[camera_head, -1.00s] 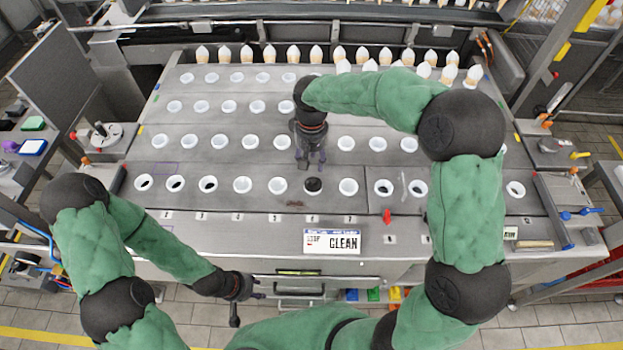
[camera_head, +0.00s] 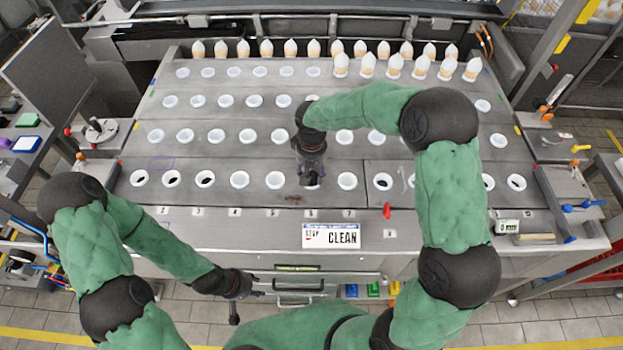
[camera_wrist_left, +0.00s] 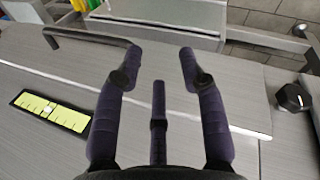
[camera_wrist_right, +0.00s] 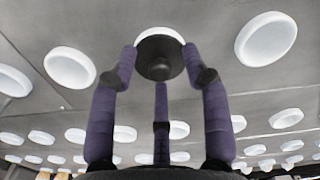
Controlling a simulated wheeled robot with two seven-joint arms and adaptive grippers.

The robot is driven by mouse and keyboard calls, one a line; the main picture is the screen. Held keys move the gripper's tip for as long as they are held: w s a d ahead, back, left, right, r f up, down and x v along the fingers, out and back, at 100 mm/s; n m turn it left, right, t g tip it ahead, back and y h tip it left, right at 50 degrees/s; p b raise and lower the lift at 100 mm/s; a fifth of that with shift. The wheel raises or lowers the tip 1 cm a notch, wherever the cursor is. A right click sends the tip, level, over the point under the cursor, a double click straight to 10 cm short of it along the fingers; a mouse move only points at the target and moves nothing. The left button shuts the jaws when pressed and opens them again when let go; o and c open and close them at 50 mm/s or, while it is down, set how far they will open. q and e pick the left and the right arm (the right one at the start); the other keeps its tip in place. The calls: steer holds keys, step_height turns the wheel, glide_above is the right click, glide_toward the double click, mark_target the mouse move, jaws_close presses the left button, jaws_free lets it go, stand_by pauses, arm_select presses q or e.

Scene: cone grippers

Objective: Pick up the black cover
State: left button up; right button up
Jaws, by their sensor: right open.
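The black cover (camera_wrist_right: 160,57) is a dark round disc with a raised centre, lying over a white-rimmed hole in the front row of the grey panel. In the head view it is mostly hidden under my right gripper (camera_head: 311,178). My right gripper (camera_wrist_right: 161,58) is open, with its fingertips on either side of the cover; I cannot tell whether they touch it. My left gripper (camera_head: 257,285) is open and empty, low in front of the panel, and its spread fingers show in the left wrist view (camera_wrist_left: 160,50).
Rows of white-rimmed holes fill the grey panel (camera_head: 325,208). Several cones (camera_head: 395,66) stand along the back. A "CLEAN" sign (camera_head: 331,236) is on the front ledge, near a red knob (camera_head: 387,211). A drawer handle (camera_head: 300,287) is beside my left gripper.

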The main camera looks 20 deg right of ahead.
jaws_close()
steer(key=shift+r, duration=0.1)
